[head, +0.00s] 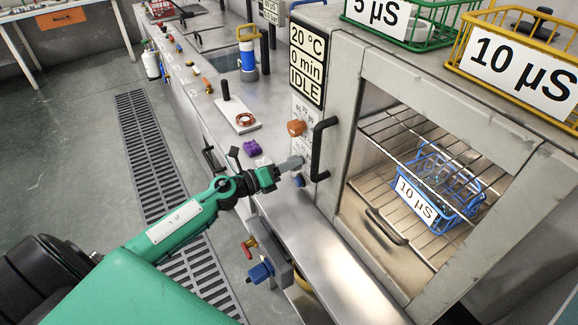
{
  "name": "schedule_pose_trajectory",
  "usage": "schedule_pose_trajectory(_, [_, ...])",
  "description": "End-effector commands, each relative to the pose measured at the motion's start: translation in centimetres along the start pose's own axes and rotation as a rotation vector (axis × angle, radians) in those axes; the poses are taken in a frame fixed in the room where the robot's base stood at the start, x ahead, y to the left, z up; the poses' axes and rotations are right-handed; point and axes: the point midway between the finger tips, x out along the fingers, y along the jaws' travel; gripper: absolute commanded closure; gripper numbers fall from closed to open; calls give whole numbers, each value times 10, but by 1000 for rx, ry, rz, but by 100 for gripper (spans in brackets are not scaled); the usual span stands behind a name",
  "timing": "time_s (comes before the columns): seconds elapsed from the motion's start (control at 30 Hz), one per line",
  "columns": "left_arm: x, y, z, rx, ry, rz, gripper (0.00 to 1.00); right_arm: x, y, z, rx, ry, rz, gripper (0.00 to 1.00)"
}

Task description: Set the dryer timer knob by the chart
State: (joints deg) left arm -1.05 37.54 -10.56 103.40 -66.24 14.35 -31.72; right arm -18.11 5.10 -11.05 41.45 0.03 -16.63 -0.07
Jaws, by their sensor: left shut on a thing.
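The dryer (345,75) stands at the right, and its display (307,62) reads 20 °C, 0 min, IDLE. Below the display is a light dial panel (301,108) with an orange knob (296,128) near its top. My left gripper (292,163) is at the lower dial on this panel, below the orange knob. It is shut on what appears to be the timer knob, which the fingers hide, so its setting cannot be read. A blue knob (299,180) shows just below the fingers. I cannot make out a chart. My right gripper is not in view.
A black handle (322,148) stands out close right of the gripper. A blue basket (430,190) labelled 10 µS sits inside the dryer. Green (412,30) and yellow (510,45) baskets stand on top. A purple object (252,147) lies on the bench (222,100).

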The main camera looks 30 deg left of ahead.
Motion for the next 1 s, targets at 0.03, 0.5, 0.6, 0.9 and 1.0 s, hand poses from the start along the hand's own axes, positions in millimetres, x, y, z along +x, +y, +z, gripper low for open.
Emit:
schedule_pose_trajectory(0.03, [0,1,-3,0,5,1,86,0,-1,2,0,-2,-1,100])
schedule_pose_trajectory(0.5, [0,1,-2,-1,4,1,41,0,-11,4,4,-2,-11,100])
schedule_pose_trajectory(0.6, [0,1,-2,-1,3,1,41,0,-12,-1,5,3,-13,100])
schedule_pose_trajectory(0.9, [-12,2,-3,-1,3,2,41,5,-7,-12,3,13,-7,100])
schedule_pose_trajectory(1.0, [-25,2,-4,0,4,1,41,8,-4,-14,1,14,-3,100])
